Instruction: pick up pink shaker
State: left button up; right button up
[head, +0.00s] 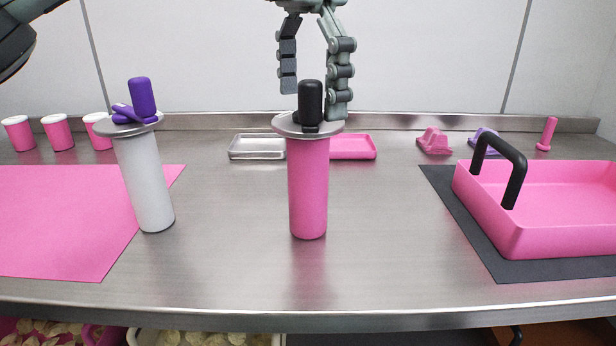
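The pink shaker (308,190) stands upright at the middle of the steel table. It has a round metal lid (285,124) with an upright black handle (310,100) on top. One gripper (313,103) hangs from above, and I take it as my left, since a dark arm link shows at the upper left. Its two fingers are spread, one on each side of the handle's upper part in the picture. Gaps show beside the handle, so the gripper looks open and empty. Exact depth between fingers and handle is hard to tell. My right gripper is not in view.
A white shaker (147,185) with a purple handle (142,97) stands left, by a pink mat (60,225). Pink cups line the back left. A metal tray (257,147) and pink tray (352,147) lie behind. A pink bin (545,240) with black handle stands right.

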aim_at(308, 142)
pick_arm(q)
jog(key=shift+f, duration=3.05)
jog(key=shift+c, duration=0.6)
jog(key=c, duration=1.2)
jog(key=shift+c, duration=0.7)
jog(key=shift+r, duration=0.15)
